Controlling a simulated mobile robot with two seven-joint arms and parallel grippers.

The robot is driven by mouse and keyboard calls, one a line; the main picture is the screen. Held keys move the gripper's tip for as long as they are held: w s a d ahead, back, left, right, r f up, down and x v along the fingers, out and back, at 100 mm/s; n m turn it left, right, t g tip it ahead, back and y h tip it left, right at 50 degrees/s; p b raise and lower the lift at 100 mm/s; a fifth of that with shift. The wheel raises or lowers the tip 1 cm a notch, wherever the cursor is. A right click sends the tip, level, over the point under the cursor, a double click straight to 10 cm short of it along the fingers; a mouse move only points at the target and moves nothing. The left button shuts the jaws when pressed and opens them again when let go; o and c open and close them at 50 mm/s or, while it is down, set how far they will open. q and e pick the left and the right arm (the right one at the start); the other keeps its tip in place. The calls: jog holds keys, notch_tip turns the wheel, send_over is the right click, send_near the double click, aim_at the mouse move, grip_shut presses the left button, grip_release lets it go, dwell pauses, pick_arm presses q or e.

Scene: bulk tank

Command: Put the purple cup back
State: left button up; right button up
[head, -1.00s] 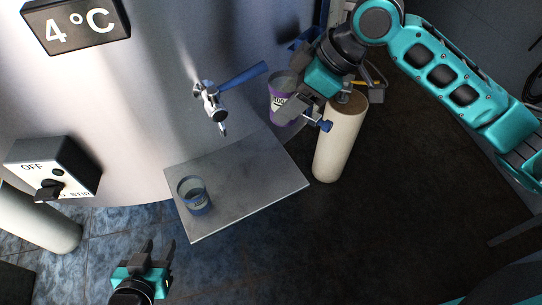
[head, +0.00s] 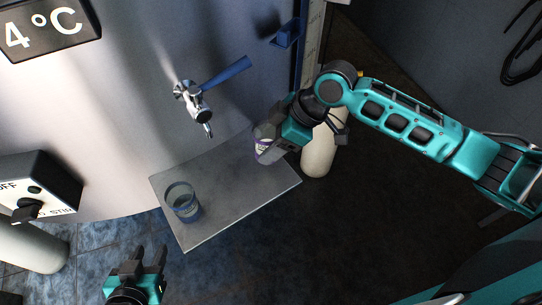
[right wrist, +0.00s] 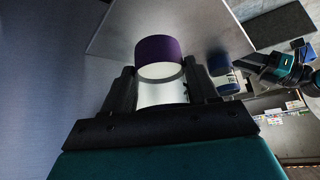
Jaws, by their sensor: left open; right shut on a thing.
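The purple cup (head: 265,146) is a clear cup with a purple band and a label. It is at the right end of the grey metal shelf (head: 236,205) in the head view; whether it touches the shelf I cannot tell. My right gripper (head: 279,137) is shut on it from the right. In the right wrist view the cup (right wrist: 158,56) is between the two fingers, purple end away from me. My left gripper (head: 138,265) is open and empty, below the shelf's near left side in the picture.
A blue-banded cup (head: 183,203) stands on the shelf's left part. A tap with a blue lever (head: 222,72) sticks out from the steel tank above the shelf. A blue bracket (head: 287,33) is on the tank's right side. A cream cylinder (head: 319,152) stands behind my right gripper.

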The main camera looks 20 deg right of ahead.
jog(key=shift+f+b, duration=0.3)
jog(key=shift+f, duration=2.3)
jog(key=shift+f, duration=0.1)
jog(key=o, duration=1.1)
jog(key=shift+o, duration=0.2)
jog(key=shift+d+r, duration=0.15)
jog(key=shift+r, duration=0.2)
jog(key=p+v, duration=0.1)
jog(key=v, duration=1)
jog(key=shift+r, duration=0.25)
jog(key=shift+s, duration=0.15)
